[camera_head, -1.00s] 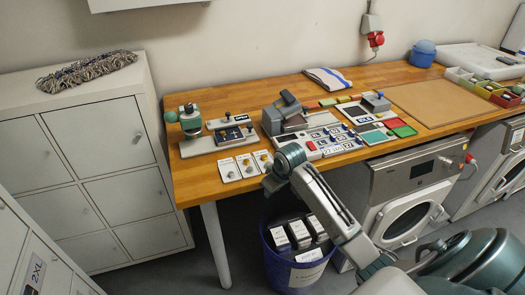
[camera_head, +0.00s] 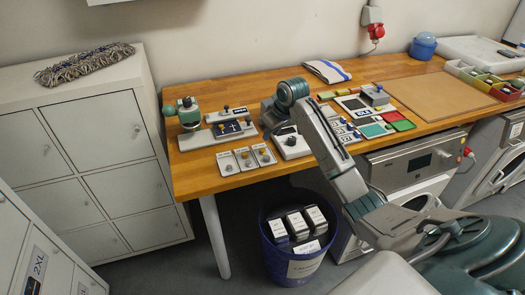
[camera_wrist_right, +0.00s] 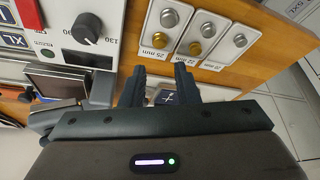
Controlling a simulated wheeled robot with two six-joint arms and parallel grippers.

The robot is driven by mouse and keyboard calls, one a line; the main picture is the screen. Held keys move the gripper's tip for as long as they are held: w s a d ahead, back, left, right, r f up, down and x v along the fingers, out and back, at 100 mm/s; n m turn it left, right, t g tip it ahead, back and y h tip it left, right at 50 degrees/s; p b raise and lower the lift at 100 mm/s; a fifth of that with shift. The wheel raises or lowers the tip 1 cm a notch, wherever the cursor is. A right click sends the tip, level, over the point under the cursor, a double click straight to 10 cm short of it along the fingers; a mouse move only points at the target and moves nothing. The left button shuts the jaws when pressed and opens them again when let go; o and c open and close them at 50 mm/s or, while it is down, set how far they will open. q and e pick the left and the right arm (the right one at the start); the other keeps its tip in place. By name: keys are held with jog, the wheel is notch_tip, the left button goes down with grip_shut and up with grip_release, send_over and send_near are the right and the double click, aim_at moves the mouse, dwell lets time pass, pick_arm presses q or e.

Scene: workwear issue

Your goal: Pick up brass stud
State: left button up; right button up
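Several brass studs show. One brass stud (camera_wrist_right: 194,48) sits with a silver piece on a white card labelled 22 mm, and another brass stud (camera_wrist_right: 159,40) is on the 25 mm card. In the head view the three cards (camera_head: 246,158) lie at the table's front edge, left of my right arm. My right gripper (camera_wrist_right: 160,76) is open, its two dark fingers apart beside the lower ends of the cards. A small labelled piece shows low between the fingers, partly hidden. In the head view the right gripper's fingertips are hidden behind my wrist. My left gripper is out of view.
A white device with a black dial (camera_wrist_right: 87,28) stands beside the cards. On the wooden table (camera_head: 205,180) are a green-and-grey press (camera_head: 189,112), coloured pads (camera_head: 374,130) and a folded cloth (camera_head: 327,70). A blue bin with boxes (camera_head: 292,268) stands below the front edge.

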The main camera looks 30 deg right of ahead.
aim_at(263, 150)
jog(key=x, duration=0.4)
jog(key=shift+f+p, duration=0.2)
jog(key=shift+p, duration=0.2)
jog(key=shift+w+f+p, duration=0.15)
jog(key=shift+f+p, duration=0.1)
jog(key=shift+p, duration=0.05)
jog(key=p+x, duration=0.1)
jog(key=x, duration=0.2)
jog(key=shift+f+p, duration=0.3)
jog(key=shift+p, duration=0.05)
jog(key=shift+w+f, duration=0.25)
jog(key=shift+f, duration=0.3)
grip_shut()
